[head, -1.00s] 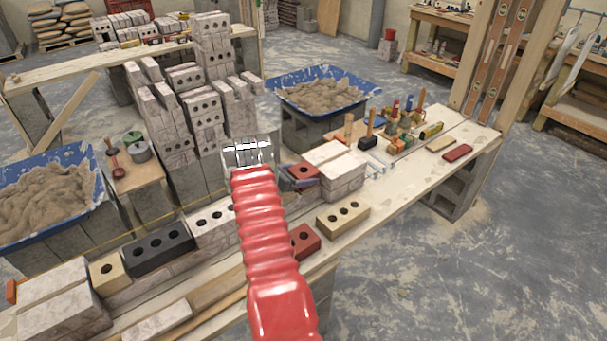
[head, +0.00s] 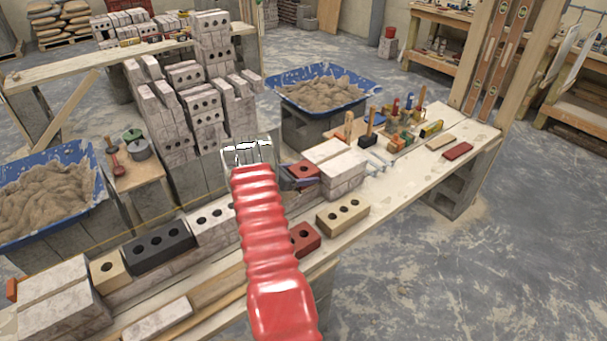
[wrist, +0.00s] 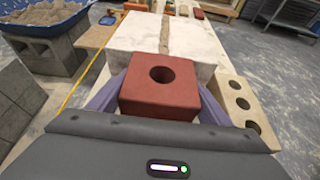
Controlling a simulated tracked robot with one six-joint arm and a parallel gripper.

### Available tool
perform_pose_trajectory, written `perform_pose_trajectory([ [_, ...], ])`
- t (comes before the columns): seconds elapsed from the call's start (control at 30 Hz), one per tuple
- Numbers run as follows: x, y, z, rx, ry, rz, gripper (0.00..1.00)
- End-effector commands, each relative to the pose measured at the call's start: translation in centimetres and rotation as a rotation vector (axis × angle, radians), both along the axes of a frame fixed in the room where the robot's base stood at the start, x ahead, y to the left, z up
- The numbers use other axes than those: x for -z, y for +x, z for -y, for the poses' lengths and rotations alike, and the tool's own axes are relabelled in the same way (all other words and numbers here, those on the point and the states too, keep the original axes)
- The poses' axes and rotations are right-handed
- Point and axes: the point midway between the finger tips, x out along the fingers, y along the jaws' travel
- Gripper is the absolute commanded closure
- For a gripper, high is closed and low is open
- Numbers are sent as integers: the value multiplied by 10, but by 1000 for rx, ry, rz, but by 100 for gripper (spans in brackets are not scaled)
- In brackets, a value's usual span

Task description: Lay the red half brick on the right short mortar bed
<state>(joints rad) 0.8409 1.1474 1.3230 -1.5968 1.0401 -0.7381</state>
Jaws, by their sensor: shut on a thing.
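The red half brick (wrist: 160,87), with one round hole, is between the two bluish-purple fingers of my gripper (wrist: 158,95) in the wrist view. My gripper is shut on it, and the brick looks level. In the head view the half brick (head: 304,170) and my gripper (head: 299,183) are at the left end of the white brick stack (head: 339,166). I cannot tell whether the brick touches that stack or what lies under it. The right short mortar bed cannot be made out; my red arm and gripper cover part of the wall line.
Left along the wall are a white holed brick (head: 212,222), a black brick (head: 158,248) and a tan half brick (head: 108,272). A tan holed brick (head: 342,214) and another red brick (head: 305,238) lie in front. Tools (head: 395,130) stand beyond the stack.

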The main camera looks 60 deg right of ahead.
Motion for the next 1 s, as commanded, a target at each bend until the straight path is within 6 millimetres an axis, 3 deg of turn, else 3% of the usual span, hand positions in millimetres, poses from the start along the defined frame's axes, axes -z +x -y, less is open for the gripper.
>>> perform_pose_trajectory([
  [0.2,0,1,1,0,-4,1,78],
  [0.23,0,1,1,0,-4,1,26],
  [0.3,0,1,1,0,-4,1,21],
  [0.53,1,0,0,-1,-1,1,6],
  [1.0,-3,7,-13,-2,2,-1,6],
])
